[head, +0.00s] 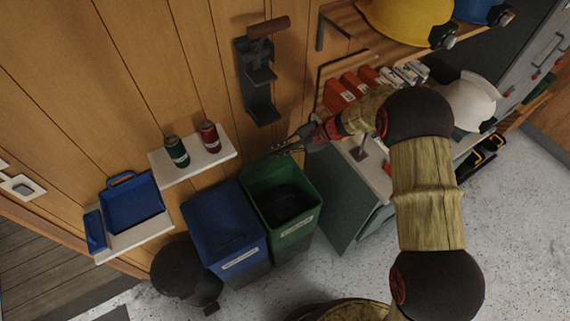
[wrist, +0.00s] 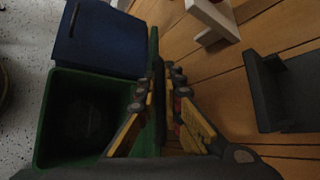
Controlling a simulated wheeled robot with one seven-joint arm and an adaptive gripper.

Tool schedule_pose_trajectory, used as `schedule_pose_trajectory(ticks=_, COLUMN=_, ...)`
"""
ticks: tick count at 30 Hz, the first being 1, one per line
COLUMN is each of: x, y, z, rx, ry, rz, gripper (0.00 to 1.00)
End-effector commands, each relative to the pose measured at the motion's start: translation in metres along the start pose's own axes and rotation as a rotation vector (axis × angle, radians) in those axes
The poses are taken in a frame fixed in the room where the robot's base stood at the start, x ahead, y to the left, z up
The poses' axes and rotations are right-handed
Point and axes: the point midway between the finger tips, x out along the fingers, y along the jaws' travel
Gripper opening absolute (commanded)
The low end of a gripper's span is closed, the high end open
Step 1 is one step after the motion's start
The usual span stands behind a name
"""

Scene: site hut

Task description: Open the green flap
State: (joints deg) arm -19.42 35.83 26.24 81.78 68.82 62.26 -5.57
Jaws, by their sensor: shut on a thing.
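The green bin (head: 295,238) stands on the floor by the wooden wall, with its dark inside showing from above. Its green flap (head: 262,171) stands raised at the back of the opening. In the wrist view the flap (wrist: 153,47) is seen nearly edge-on, beside the open green bin (wrist: 45,125). My gripper (head: 287,146) is at the flap's upper edge, and in the wrist view my gripper (wrist: 166,78) has its fingers closed about that edge. The fingers hide part of the flap.
A blue bin (head: 222,222) with its lid down stands left of the green bin. A wall shelf (head: 215,157) with two cans is above it. A dark wall bracket (head: 258,85) is close behind my gripper. A grey-green cabinet (head: 345,205) stands to the right.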

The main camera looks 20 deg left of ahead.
Motion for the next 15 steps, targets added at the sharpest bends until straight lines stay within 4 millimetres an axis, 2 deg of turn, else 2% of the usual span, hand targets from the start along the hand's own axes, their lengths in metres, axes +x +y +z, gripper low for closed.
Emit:
schedule_pose_trajectory(ticks=1, x=0.001, y=-0.009, z=-0.001, rx=0.002, ry=0.000, rz=0.008, gripper=0.00)
schedule_pose_trajectory(ticks=6, x=0.005, y=-0.029, z=-0.005, rx=0.003, ry=-0.001, rz=0.005, gripper=0.00)
schedule_pose_trajectory(ticks=15, x=0.009, y=-0.045, z=-0.009, rx=0.003, ry=-0.002, rz=0.004, gripper=0.00)
